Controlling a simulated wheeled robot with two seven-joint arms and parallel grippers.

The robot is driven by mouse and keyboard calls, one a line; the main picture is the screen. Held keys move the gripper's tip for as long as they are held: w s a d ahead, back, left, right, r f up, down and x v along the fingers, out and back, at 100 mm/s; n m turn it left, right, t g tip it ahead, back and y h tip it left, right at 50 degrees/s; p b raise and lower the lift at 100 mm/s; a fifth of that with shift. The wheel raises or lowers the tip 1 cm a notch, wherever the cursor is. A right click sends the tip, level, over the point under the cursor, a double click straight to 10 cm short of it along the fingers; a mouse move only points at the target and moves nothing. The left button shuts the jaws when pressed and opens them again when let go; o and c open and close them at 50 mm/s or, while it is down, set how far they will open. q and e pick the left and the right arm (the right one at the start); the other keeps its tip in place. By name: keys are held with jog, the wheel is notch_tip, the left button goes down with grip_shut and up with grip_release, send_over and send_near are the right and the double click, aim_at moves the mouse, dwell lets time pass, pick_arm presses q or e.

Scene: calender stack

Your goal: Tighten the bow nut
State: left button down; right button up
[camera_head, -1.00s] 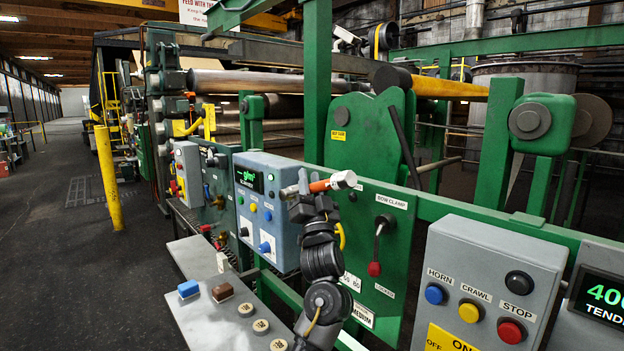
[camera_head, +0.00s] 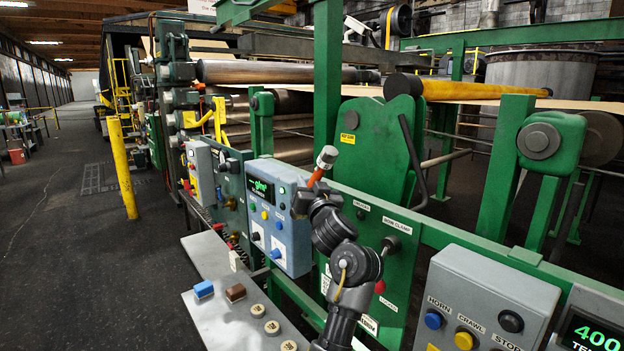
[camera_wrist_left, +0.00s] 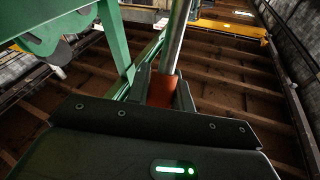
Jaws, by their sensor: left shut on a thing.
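My left gripper (camera_head: 310,188) is shut on a tool with an orange grip and a metal end (camera_head: 327,158). It holds the tool up, tilted to the right, in front of the green machine frame. In the left wrist view the jaws (camera_wrist_left: 162,88) close around the orange grip, with the metal shaft (camera_wrist_left: 180,38) pointing away. The bow clamp lever (camera_head: 390,246) is on the green panel behind my arm, its red knob (camera_head: 380,286) partly covered. A yellow roll (camera_head: 480,90) lies behind the green bracket (camera_head: 375,135). I cannot make out the bow nut. My right gripper is not in view.
A blue-grey control box (camera_head: 280,215) stands just left of my left arm. A grey box (camera_head: 487,300) with horn, crawl and stop buttons is at lower right. Open floor lies left.

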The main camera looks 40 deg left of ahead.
pick_arm(q)
jog(key=shift+n+g+h, duration=0.3)
jog(key=shift+g+h, duration=0.1)
jog(key=shift+w+r+p, duration=0.2)
jog(key=shift+w+p, duration=0.25)
jog(key=shift+w, duration=0.55)
jog(key=shift+w+r+p, duration=0.2)
jog(key=shift+w+p, duration=0.25)
jog(key=shift+w, duration=0.55)
jog(key=c, duration=1.9)
grip_release()
jog(key=shift+d, duration=0.1)
grip_shut()
jog(key=shift+r+p, duration=0.1)
jog(key=shift+p, duration=0.3)
jog(key=shift+w+d, duration=0.3)
jog(key=shift+w, duration=0.5)
jog(key=shift+w+d, duration=0.25)
jog(key=shift+w, duration=0.55)
